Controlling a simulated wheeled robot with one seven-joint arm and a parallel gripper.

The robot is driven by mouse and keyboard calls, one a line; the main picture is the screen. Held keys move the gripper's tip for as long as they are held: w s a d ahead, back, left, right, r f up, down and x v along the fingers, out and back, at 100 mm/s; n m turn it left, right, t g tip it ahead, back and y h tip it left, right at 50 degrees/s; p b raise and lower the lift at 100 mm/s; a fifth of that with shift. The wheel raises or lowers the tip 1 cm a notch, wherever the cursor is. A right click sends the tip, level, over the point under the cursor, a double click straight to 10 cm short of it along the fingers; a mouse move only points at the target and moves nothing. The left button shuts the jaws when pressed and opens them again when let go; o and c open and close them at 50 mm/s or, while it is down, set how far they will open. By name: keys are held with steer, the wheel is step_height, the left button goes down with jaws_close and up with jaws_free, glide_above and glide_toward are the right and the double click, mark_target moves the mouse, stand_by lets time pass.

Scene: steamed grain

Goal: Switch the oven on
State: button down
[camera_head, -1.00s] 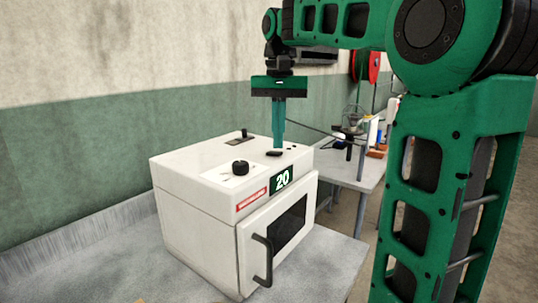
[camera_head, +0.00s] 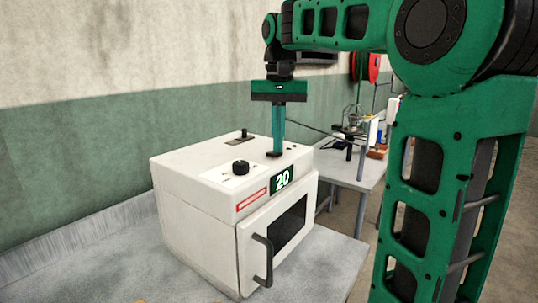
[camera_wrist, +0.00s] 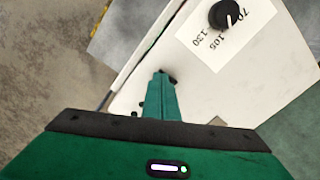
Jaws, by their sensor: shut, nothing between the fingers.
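The white oven (camera_head: 195,180) stands on the table with its door closed and a green display (camera_head: 281,181) reading 20. A small dark switch (camera_head: 273,154) lies on its top near the front right edge. My gripper (camera_head: 277,151) points straight down with its fingers shut and empty. Its tips are at the switch and partly cover it; I cannot tell whether they press it. In the wrist view the shut fingers (camera_wrist: 160,76) point at the oven top, with a dark bit of the switch showing beside them.
A black dial (camera_head: 236,167) on a marked plate sits left of my gripper on the oven top; it also shows in the wrist view (camera_wrist: 224,14). The black door handle (camera_head: 263,260) sticks out in front. A second table (camera_head: 345,172) with several items stands behind.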

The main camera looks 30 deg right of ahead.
steer(key=shift+f, duration=0.3)
steer(key=shift+w+r, duration=0.1)
steer(key=shift+r, duration=3.45)
